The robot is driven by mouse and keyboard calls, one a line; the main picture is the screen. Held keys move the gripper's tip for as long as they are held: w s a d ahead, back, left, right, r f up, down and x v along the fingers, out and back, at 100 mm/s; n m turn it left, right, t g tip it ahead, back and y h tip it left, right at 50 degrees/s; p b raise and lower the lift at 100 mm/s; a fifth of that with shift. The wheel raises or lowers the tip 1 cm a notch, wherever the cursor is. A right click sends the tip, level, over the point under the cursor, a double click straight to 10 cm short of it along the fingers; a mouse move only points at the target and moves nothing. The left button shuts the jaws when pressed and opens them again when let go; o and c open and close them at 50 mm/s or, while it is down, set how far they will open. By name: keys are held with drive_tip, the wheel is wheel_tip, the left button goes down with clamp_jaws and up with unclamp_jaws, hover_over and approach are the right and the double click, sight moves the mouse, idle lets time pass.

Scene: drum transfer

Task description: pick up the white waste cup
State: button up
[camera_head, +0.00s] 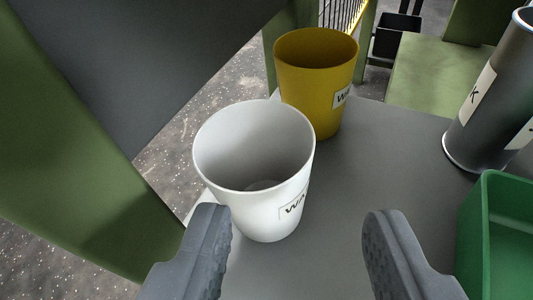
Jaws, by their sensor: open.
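The white waste cup (270,215) stands upright on the grey table, left of the picture's middle. It is open at the top and looks empty, with a label partly reading "WA" on its right side. My gripper (297,225) is open, with its two grey ribbed fingers at the bottom of the view. The left finger overlaps the cup's lower left in the picture. The right finger is apart from it, over bare table to the right. Nothing is between the fingers except the cup's lower right part and table beyond. I cannot tell whether the left finger touches the cup.
A yellow cup (313,90) with a label stands close behind the white cup. A dark metal cylinder (490,105) and a green bin (490,200) stand at the right. The grey table (385,150) is clear in the middle. Green framework and a dark panel fill the left.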

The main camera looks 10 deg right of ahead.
sight(295, 127)
drive_tip(key=shift+b+x, duration=0.95)
drive_tip(key=shift+x, duration=3.85)
drive_tip(key=shift+s+f, duration=0.1)
clamp_jaws()
